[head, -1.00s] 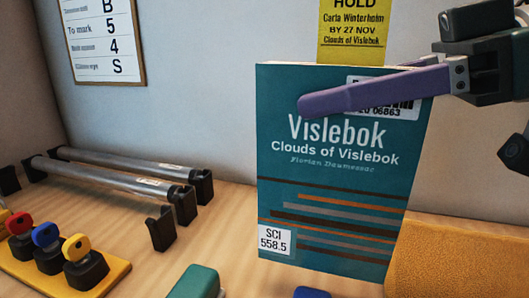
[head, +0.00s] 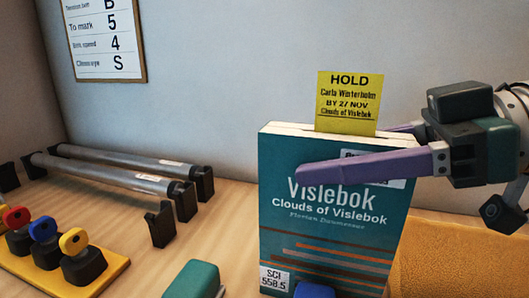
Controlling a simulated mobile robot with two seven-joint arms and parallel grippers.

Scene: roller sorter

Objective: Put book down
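The teal book (head: 325,240), titled "Clouds of Vislebok", is upright in the head view, its front cover facing me. A yellow HOLD slip (head: 348,102) sticks up from its top edge. My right gripper (head: 365,150) comes in from the right and is shut on the book, one purple finger across the front cover and the other partly seen behind it. The book's lower edge is cut off by the frame, so I cannot tell whether it touches the table. My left gripper is not clearly in view; a teal shape (head: 192,280) shows at the bottom edge.
Two grey rollers (head: 115,172) lie in black holders on the wooden table (head: 120,215) at left. A yellow strip (head: 100,285) with red, blue and yellow keys stands at front left. An orange textured pad (head: 455,260) lies at right. A sign (head: 105,40) hangs on the wall.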

